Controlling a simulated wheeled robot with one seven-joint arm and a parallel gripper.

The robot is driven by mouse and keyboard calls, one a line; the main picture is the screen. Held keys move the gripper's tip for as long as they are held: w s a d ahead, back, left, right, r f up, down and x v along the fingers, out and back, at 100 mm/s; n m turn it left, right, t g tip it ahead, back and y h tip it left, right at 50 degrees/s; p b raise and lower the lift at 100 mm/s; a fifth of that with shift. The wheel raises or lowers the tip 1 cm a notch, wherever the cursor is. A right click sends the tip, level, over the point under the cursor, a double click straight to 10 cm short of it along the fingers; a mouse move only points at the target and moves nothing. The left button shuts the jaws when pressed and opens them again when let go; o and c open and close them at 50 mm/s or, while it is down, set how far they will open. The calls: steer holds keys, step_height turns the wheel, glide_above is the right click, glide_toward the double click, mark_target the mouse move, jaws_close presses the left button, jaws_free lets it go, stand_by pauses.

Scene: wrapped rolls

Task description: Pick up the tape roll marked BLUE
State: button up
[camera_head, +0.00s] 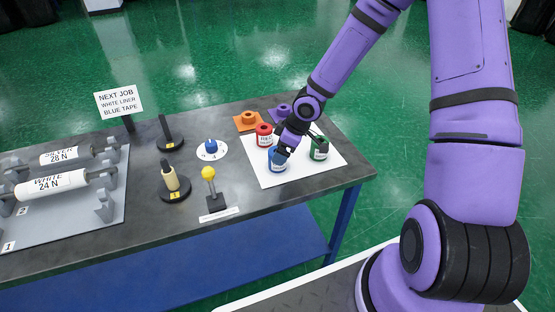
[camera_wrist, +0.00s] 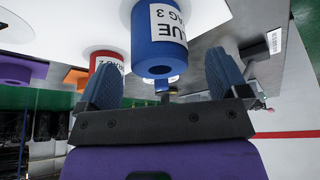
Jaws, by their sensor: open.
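The blue tape roll (camera_head: 277,164) stands on the white sheet near the table's right end, its top partly hidden behind my gripper. In the wrist view the blue roll (camera_wrist: 152,52) shows a white label reading "BLUE" and "TAG 3". My gripper (camera_head: 285,151) is over the blue roll, tilted down. In the wrist view its two fingers (camera_wrist: 163,62) are spread wide, with the roll showing in the gap near their tips. No contact is visible, and I cannot tell how deep the roll sits between them.
A red roll (camera_head: 264,129) stands just behind, and a green roll (camera_head: 320,155) stands to the right. Orange (camera_head: 247,122) and purple (camera_head: 280,110) pieces lie farther back. A sign (camera_head: 118,101) reads "NEXT JOB".

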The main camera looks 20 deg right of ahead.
steer(key=shift+x, duration=2.5)
steer(key=shift+w+r, duration=0.1)
steer(key=shift+w, duration=0.05)
steer(key=c, duration=1.1)
